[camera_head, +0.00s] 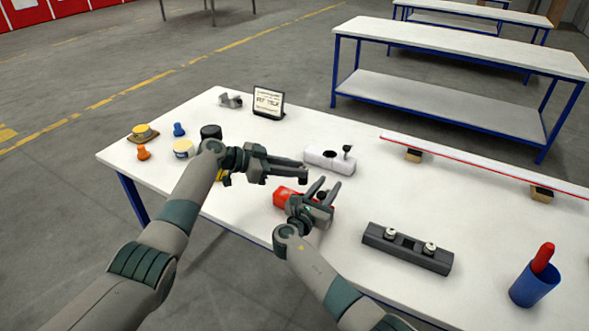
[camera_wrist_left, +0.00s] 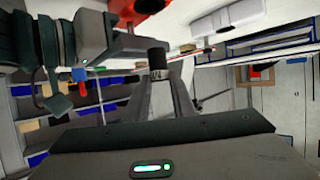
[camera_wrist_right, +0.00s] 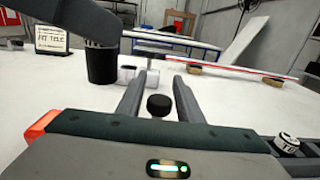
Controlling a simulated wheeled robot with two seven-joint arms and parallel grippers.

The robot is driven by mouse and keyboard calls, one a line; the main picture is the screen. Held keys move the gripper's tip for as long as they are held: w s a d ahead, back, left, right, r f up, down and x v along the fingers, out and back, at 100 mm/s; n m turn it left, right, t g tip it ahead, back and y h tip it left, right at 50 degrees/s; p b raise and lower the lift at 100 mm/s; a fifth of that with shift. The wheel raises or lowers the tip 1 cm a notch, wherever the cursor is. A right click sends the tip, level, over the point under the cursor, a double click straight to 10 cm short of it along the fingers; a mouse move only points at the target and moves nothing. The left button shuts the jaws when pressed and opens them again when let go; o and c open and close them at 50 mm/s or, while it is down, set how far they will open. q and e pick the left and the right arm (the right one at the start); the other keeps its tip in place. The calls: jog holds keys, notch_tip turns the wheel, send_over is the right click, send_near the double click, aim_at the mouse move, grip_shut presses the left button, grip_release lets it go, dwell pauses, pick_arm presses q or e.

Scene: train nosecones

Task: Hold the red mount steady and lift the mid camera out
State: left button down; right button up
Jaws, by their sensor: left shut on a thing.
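The red mount (camera_head: 284,196) lies near the front middle of the table, partly hidden by my right gripper; its red end shows in the right wrist view (camera_wrist_right: 42,124). My left gripper (camera_head: 303,173) is above and behind it, shut on a black cylinder, which looks like the mid camera. That cylinder shows between the fingertips in the left wrist view (camera_wrist_left: 157,58) and hangs off the table in the right wrist view (camera_wrist_right: 101,63). My right gripper (camera_head: 322,186) is at the mount with its fingers apart; a black round knob (camera_wrist_right: 159,105) shows between them, apparently untouched.
A white mount (camera_head: 322,158) with a black knob stands behind. A blue cup (camera_head: 532,288), a long red-edged bar (camera_head: 470,160), a sign (camera_head: 268,102) and small pots stand around.

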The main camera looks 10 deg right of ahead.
jog(key=shift+o, duration=0.6)
jog(key=shift+s+a, duration=0.1)
jog(key=v, duration=1.1)
jog(key=shift+s+a, duration=0.25)
jog(key=shift+f, duration=0.1)
